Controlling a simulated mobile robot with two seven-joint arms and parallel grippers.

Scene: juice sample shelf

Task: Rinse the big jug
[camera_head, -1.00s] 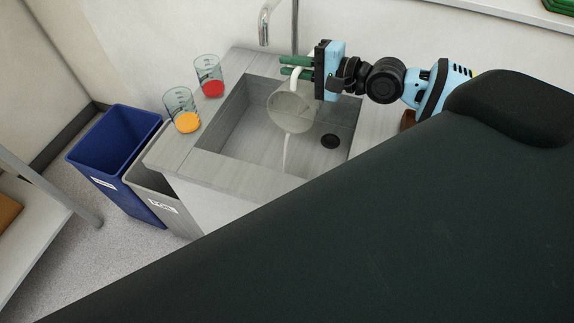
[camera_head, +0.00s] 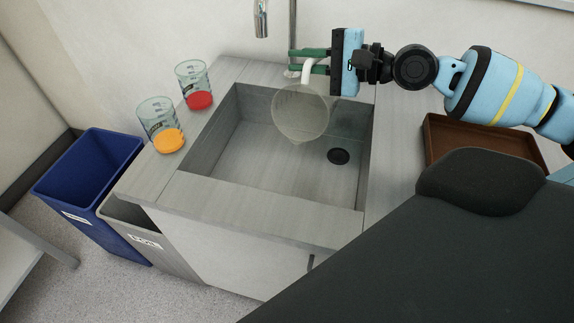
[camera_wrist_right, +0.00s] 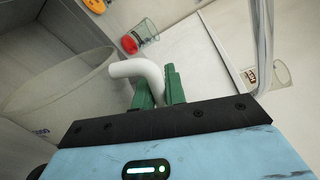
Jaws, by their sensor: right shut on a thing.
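The big jug (camera_head: 301,112) is a translucent grey vessel with a white handle (camera_head: 307,70). It is tipped steeply over the sink (camera_head: 228,165), mouth downward, with no stream visible from it now. My right gripper (camera_head: 292,61) is shut on the handle with its green fingers. In the right wrist view the white handle (camera_wrist_right: 135,68) sits at the green fingers, and the jug's clear wall (camera_wrist_right: 60,78) fills the left. The tap (camera_head: 261,20) is above and left of the jug. My left gripper is not in view.
A beaker with red liquid (camera_head: 197,87) and one with orange liquid (camera_head: 162,127) stand on the counter left of the sink. A blue bin (camera_head: 85,180) and a grey bin (camera_head: 145,232) stand on the floor. A brown tray (camera_head: 470,135) lies at right.

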